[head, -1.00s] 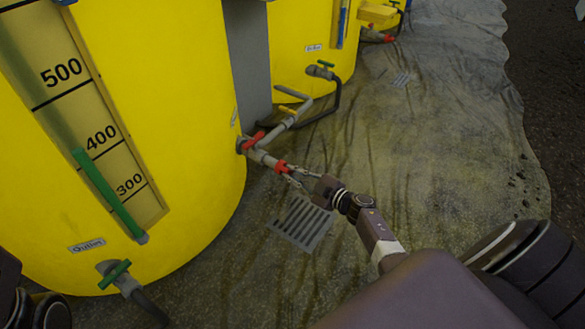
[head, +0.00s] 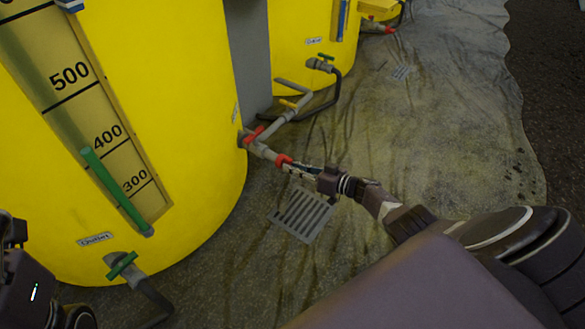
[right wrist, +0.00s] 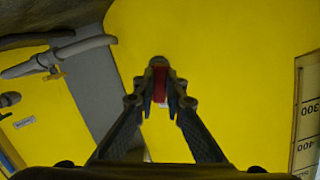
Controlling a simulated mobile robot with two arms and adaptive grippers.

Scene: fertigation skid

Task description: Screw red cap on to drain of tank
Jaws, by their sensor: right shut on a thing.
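The large yellow tank (head: 200,190) stands at the left in the head view. Its grey drain pipe (head: 262,151) comes out low on its right side, with a red valve handle (head: 254,135). The red cap (head: 283,160) is at the outer end of this pipe. My right gripper (head: 292,164) is shut on the red cap from the right. In the right wrist view the red cap (right wrist: 160,85) sits between the fingertips, with the yellow tank wall behind. How far the cap is on the pipe is hidden. Part of my left arm shows at the lower left; its fingers are not visible.
A floor grate (head: 303,214) lies below my right gripper. A branch pipe with a yellow handle (head: 289,104) runs beside the drain. An outlet with a green valve (head: 121,265) and hose is at the tank's front. A second yellow tank (head: 287,45) stands behind. The floor to the right is clear.

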